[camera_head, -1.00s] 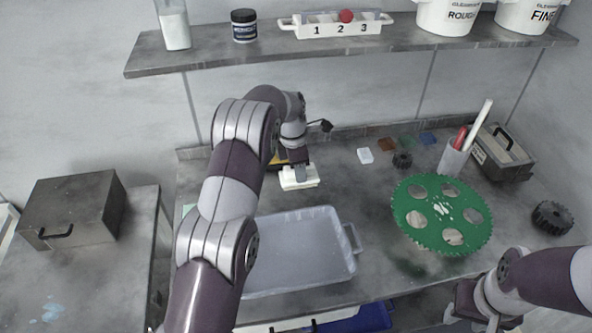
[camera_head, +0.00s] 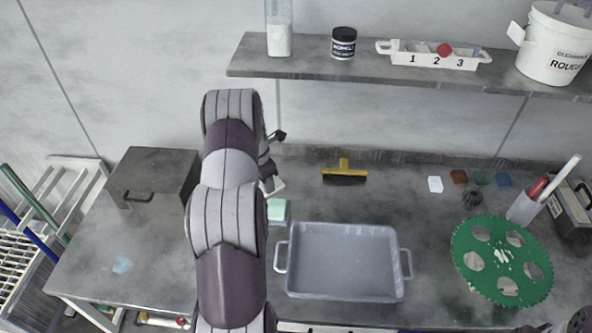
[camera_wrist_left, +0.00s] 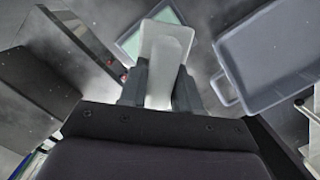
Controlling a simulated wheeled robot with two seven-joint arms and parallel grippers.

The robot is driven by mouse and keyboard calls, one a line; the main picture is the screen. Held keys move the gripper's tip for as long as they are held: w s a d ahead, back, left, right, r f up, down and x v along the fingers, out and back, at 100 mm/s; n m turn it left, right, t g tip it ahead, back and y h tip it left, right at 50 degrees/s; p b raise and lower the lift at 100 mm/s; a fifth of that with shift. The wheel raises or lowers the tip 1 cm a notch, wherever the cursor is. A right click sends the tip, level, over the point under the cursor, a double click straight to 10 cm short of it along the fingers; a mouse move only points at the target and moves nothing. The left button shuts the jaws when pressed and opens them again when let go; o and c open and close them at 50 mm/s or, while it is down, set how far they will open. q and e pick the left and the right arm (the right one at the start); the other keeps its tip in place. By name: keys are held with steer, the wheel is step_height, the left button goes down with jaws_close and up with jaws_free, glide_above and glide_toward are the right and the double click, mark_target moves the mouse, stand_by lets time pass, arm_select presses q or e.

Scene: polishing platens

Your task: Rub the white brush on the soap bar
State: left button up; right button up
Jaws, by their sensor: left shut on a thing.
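My left gripper (camera_head: 268,174) is shut on the white brush (camera_wrist_left: 165,50), gripping its handle between the two fingers. In the head view the brush (camera_head: 275,187) is partly hidden by my left arm. The soap bar seems to be the pale green block (camera_head: 278,210), just in front of the brush at the left of the grey tray. In the left wrist view pale green (camera_wrist_left: 132,42) shows behind the brush head, which covers part of it. I cannot tell whether they touch.
A grey tray (camera_head: 290,240) with side handles stands right of the soap. A yellow-and-black brush (camera_head: 344,176) lies behind it. A dark metal box (camera_head: 150,182) stands at left. A green disc (camera_head: 502,260) lies at right. A shelf (camera_head: 300,68) hangs above the back.

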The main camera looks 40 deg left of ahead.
arm_select(q)
steer(key=shift+w+a+f, duration=0.1)
steer(key=shift+w+f, duration=0.15)
steer(key=shift+f, duration=0.05)
steer(key=shift+w+f+n, duration=0.1)
steer(key=shift+f+n, duration=0.1)
steer(key=shift+n, duration=0.1)
step_height(320, 180, down, 5)
steer(key=b, duration=0.4)
steer(key=shift+b, duration=0.3)
steer(key=shift+f, duration=0.25)
steer(key=shift+f+b, duration=0.4)
steer(key=shift+f, duration=0.05)
stand_by(1.1)
step_height(320, 180, up, 7)
steer(key=p, duration=0.6)
